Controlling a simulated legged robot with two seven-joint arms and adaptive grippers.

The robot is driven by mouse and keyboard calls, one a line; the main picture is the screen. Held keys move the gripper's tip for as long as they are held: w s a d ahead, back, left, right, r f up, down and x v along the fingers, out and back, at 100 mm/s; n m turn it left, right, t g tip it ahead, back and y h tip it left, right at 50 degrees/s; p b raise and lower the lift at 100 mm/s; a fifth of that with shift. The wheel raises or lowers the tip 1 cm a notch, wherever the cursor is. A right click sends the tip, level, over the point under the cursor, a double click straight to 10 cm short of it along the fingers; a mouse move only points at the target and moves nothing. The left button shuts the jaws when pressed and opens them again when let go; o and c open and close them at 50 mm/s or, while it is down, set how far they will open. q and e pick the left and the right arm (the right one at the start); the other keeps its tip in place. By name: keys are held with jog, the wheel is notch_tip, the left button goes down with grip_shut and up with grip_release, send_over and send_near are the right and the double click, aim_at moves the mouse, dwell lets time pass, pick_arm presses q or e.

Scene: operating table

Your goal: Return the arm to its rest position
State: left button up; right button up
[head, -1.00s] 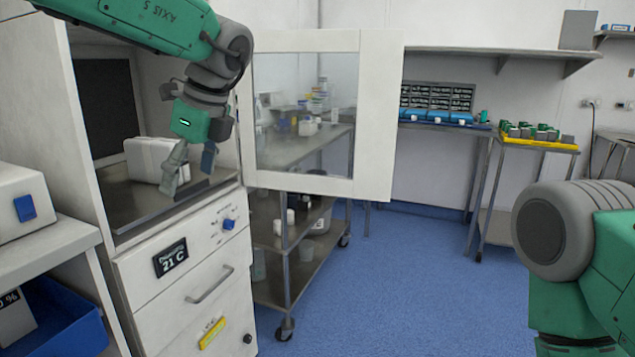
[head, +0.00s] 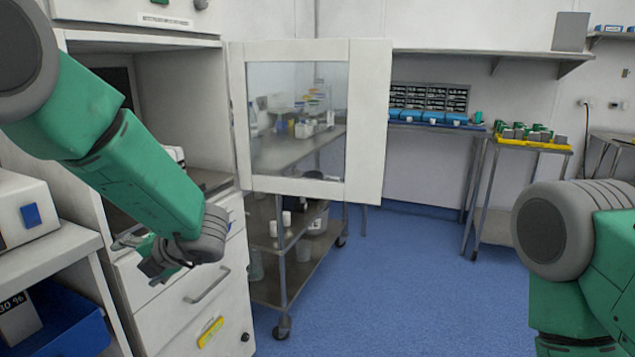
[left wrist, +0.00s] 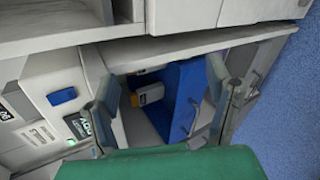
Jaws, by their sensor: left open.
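My left arm (head: 130,170) reaches in from the left of the head view, and its wrist is bent downward. My left gripper (head: 150,262) hangs in front of the white cabinet, partly hidden by my own arm and wrist. In the left wrist view its two fingers (left wrist: 163,100) stand wide apart with nothing between them. A white box (head: 177,153) is mostly hidden behind my arm inside the cabinet. On the right my right arm (head: 570,250) shows, but its gripper does not.
The white cabinet door (head: 368,130) with its window stands open. A steel cart (head: 300,270) stands beside the cabinet. A blue bin (head: 70,325) is at lower left. A yellow tray (head: 533,144) sits on a back table. The blue floor (head: 420,290) in the middle is clear.

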pick_arm(q)
jog(key=s+f+m+t+h+p, duration=0.1)
jog(key=s+f+m+h, duration=0.2)
jog(key=s+f+m, duration=0.65)
jog(key=s+f+m+t+h+p, duration=0.1)
jog(key=s+f+m+h+p, duration=0.15)
jog(key=s+f+m, duration=0.7)
jog(key=s+d+f+m+g+h, duration=0.2)
jog(key=s+d+f+m, duration=0.1)
jog(key=s+m, duration=0.5)
jog(key=s+d+f+m+g+h, duration=0.2)
jog(key=s+f+m+g+h, duration=0.1)
jog(key=s+m, duration=0.5)
jog(key=s, duration=0.2)
jog(key=shift+s+d+g+p, duration=0.3)
jog(key=shift+s+d+p, duration=0.05)
jog(key=shift+d, duration=0.05)
pick_arm(e)
notch_tip(320, 180, up, 5)
jog(key=shift+a+f, duration=0.1)
jog(key=shift+f, duration=0.05)
pick_arm(q)
jog(key=shift+d, duration=0.35)
pick_arm(e)
jog(key=shift+d+f, duration=0.1)
jog(key=shift+d, duration=0.2)
